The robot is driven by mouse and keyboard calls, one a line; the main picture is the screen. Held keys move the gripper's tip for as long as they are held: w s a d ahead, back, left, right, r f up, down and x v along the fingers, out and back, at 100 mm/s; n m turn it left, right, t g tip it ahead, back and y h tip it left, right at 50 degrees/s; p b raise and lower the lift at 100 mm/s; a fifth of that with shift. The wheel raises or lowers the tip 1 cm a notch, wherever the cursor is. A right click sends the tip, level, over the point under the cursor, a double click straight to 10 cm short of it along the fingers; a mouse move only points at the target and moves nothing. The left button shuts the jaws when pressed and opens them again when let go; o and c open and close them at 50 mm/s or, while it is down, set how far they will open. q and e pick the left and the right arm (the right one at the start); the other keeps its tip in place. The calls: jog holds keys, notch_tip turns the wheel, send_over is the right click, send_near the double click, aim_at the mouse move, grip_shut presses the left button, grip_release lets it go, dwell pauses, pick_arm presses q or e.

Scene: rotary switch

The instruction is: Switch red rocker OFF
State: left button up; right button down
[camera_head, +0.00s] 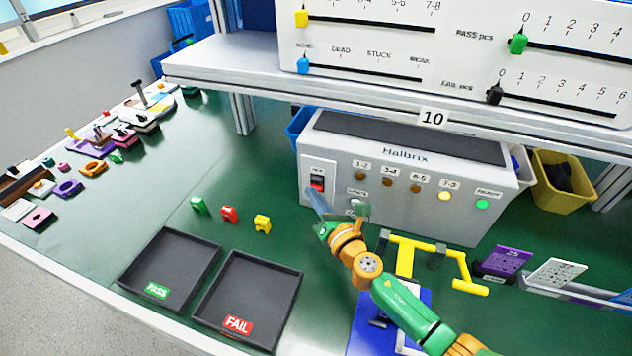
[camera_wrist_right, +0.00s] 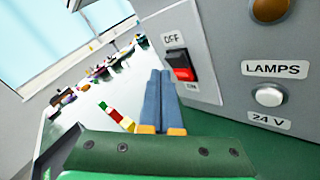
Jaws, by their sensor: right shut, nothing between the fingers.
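The red rocker (camera_head: 317,183) sits in a white plate on the left part of the grey Halbrix box (camera_head: 400,190). In the right wrist view the red rocker (camera_wrist_right: 181,66) shows close up, with "OFF" above it and a partly hidden label below. My right gripper (camera_head: 312,192) is shut and empty, its blue fingers pointing at the plate just below the rocker. In the wrist view its fingertips (camera_wrist_right: 160,74) lie side by side just left of the rocker; I cannot tell whether they touch it. My left gripper is not in view.
The box front also carries a lamps button (camera_wrist_right: 269,95) and a row of lamps. A shelf (camera_head: 350,92) overhangs the box. Black PASS (camera_head: 172,262) and FAIL (camera_head: 255,283) trays stand front left. A yellow frame (camera_head: 420,246) stands beside my right arm.

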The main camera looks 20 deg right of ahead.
jog(key=shift+w+d, duration=0.1)
dwell(0.6)
jog(key=shift+w+d, duration=0.15)
jog(key=shift+w, duration=0.15)
jog(key=shift+w+d+r, duration=0.1)
jog(key=shift+w+d, duration=0.1)
jog(key=shift+w, duration=0.05)
dwell(0.7)
jog(key=shift+s+a, duration=0.45)
jog(key=shift+s, duration=0.25)
jog(key=shift+s+a+f, duration=0.25)
jog(key=shift+s+a, duration=0.45)
jog(key=shift+s, duration=0.35)
jog(key=shift+s+a+f, duration=0.2)
jog(key=shift+s+a, duration=0.5)
jog(key=shift+s, duration=0.3)
jog(key=shift+r, duration=0.1)
